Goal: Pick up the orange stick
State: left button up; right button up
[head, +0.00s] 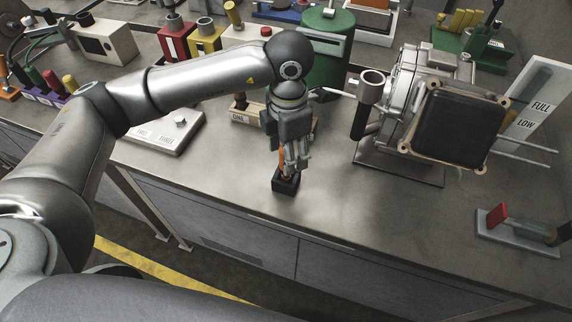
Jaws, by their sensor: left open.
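The orange stick (283,163) stands upright in a small black block holder (286,183) near the front edge of the bench. My left gripper (292,165) points straight down over it. Its fingers are open and lie beside and in front of the stick, so part of the stick is hidden. I cannot tell whether a finger touches it. My right gripper is not in view.
The metal bench (220,170) is bare around the holder. A large machine (455,120) stands to the right, with a small red-handled fixture (497,214) beyond it.

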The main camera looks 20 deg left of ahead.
pick_arm(q)
jog(key=shift+f, duration=0.3)
jog(key=f+p, duration=0.1)
jog(key=f, duration=0.1)
jog(key=f+p, duration=0.1)
jog(key=shift+w+a+f, duration=0.15)
jog(key=shift+a+f, duration=0.05)
jog(key=shift+f, duration=0.8)
grip_shut()
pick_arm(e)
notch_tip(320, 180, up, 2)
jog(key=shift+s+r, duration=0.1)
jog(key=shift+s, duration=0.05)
